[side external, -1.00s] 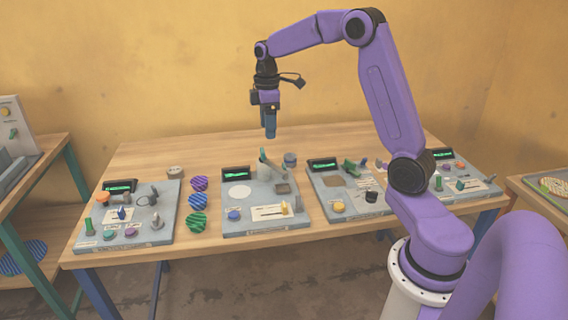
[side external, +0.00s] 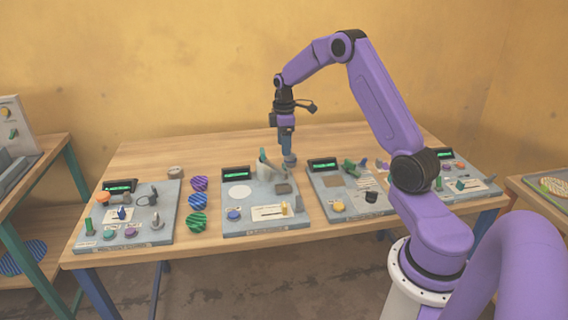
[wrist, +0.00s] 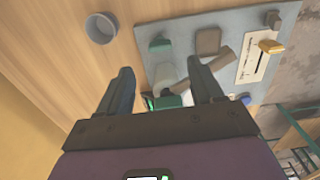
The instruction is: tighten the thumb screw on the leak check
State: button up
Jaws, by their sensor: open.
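Several grey device panels stand on the table; their labels are too small to read, so I cannot tell which is the leak check or which part is its thumb screw. My gripper (side external: 287,153) points down, open and empty, behind the second panel from the left (side external: 237,209). In the wrist view, the open fingers (wrist: 160,66) straddle the view of that panel's edge (wrist: 192,25). A green part (wrist: 160,45), a grey lever-like part (wrist: 208,41) and an orange knob (wrist: 270,46) show there. I cannot tell whether the fingers touch anything.
A small round cup (wrist: 101,28) stands on the table beside the panel, close to my gripper. Striped discs (side external: 197,203) lie between the first panel (side external: 170,205) and the second. A third panel (side external: 316,186) and a partly hidden fourth panel (side external: 470,173) stand rightward.

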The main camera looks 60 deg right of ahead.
aim_at(284, 165)
notch_tip(284, 165, down, 8)
jog(key=shift+r, duration=0.1)
dwell(0.4)
jog(key=c, duration=1.1)
